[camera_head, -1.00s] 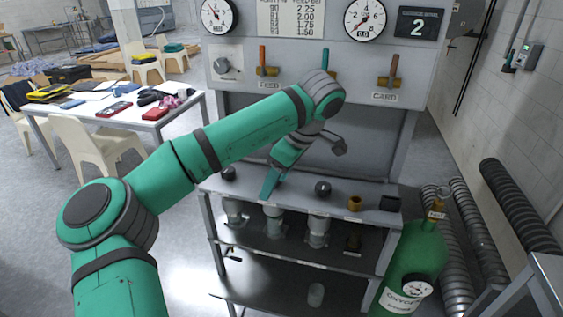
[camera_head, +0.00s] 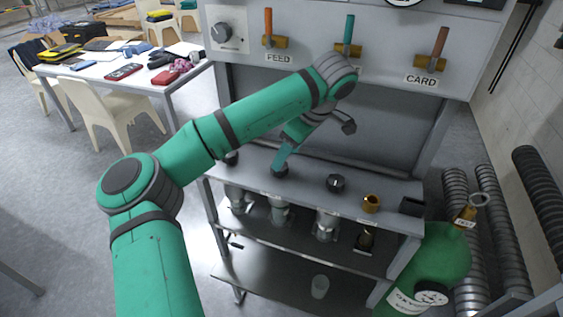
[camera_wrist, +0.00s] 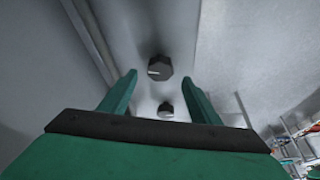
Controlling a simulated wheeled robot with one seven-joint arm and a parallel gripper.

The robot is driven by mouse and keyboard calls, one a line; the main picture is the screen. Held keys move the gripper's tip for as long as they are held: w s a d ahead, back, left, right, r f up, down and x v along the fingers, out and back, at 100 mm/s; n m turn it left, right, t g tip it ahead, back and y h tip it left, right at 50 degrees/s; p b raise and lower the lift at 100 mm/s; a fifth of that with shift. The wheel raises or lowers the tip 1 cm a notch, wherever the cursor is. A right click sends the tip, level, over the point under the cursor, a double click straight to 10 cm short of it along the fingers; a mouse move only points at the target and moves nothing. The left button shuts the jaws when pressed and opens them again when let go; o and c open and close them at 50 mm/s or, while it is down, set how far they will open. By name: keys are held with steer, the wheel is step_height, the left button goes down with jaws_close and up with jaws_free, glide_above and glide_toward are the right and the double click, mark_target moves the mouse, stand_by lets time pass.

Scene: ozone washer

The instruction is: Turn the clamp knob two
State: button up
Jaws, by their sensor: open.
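A row of dark clamp knobs stands on the grey bench top. In the head view, my gripper (camera_head: 279,170) points down at a dark knob (camera_head: 281,171) in the row, and its fingers partly cover that knob. Another knob (camera_head: 336,183) is to its right, and a third (camera_head: 231,158) is at the left, partly behind my arm. In the wrist view, my gripper (camera_wrist: 160,80) is open and empty. A black knob with a white mark (camera_wrist: 159,67) lies between and just past the fingertips. A smaller-looking knob (camera_wrist: 166,109) shows between the fingers. I cannot read knob numbers.
A brass fitting (camera_head: 371,203) and a dark block (camera_head: 411,206) sit at the bench's right end. A green oxygen cylinder (camera_head: 440,250) stands to the right. The panel above carries FEED and CARD valves (camera_head: 429,63). A cluttered white table (camera_head: 128,76) is at the left.

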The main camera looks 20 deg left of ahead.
steer(key=shift+x, duration=2.55)
steer(key=shift+c, duration=0.6)
steer(key=c, duration=0.9)
